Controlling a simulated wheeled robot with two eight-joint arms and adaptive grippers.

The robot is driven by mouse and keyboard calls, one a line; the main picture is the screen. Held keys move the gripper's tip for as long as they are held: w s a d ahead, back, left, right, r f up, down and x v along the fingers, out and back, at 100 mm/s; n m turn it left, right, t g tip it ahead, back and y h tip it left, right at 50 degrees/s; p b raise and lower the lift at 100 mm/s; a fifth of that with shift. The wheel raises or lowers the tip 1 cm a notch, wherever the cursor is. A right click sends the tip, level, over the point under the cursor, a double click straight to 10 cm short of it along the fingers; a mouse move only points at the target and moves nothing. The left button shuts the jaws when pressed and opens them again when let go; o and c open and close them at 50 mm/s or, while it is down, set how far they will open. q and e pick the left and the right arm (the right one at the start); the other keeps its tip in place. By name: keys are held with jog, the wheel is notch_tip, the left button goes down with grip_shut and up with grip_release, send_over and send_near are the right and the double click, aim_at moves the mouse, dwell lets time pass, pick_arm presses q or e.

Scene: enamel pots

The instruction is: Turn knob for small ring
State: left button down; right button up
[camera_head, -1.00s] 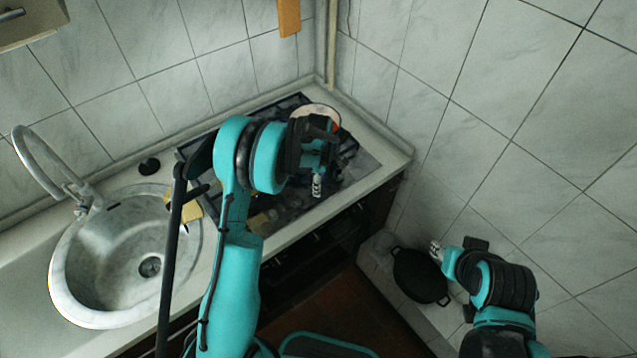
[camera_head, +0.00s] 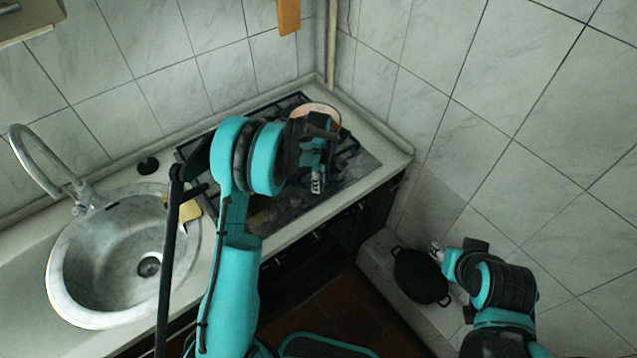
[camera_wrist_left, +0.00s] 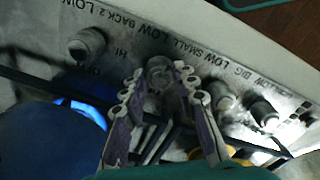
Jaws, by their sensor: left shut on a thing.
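My left gripper (camera_head: 317,186) reaches over the stove's front panel in the head view. In the left wrist view, the left gripper (camera_wrist_left: 163,78) has its two fingers on either side of a round grey knob (camera_wrist_left: 160,72), shut on it. The knob sits on the worn control panel below printed lettering that includes "LOW SMALL". The fingers partly cover it, and its pointer direction cannot be read. The gas stove (camera_head: 358,170) is partly hidden by my left arm. My right gripper (camera_head: 437,252) is low at the right; its opening is unclear.
Other knobs stand on the panel, one at left (camera_wrist_left: 87,44) and others at right (camera_wrist_left: 262,110). A pot (camera_head: 330,108) is on the stove behind my left gripper. A sink (camera_head: 100,283) is at left. A black pan (camera_head: 418,277) lies beside my right gripper.

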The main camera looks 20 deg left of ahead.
pick_arm(q)
jog(key=m+b, duration=0.1)
jog(key=m, duration=0.2)
jog(key=shift+m, duration=0.3)
jog(key=m+b, duration=0.2)
jog(key=m, duration=0.2)
jog(key=shift+m, duration=0.3)
jog(key=m, duration=0.3)
jog(key=shift+m+b, duration=0.3)
jog(key=shift+b, duration=0.1)
jog(key=m+b, duration=0.1)
jog(key=m, duration=0.3)
jog(key=shift+m, duration=0.3)
jog(key=m, duration=0.4)
jog(key=m+b, duration=0.1)
jog(key=m, duration=0.8)
jog(key=shift+m, duration=2.2)
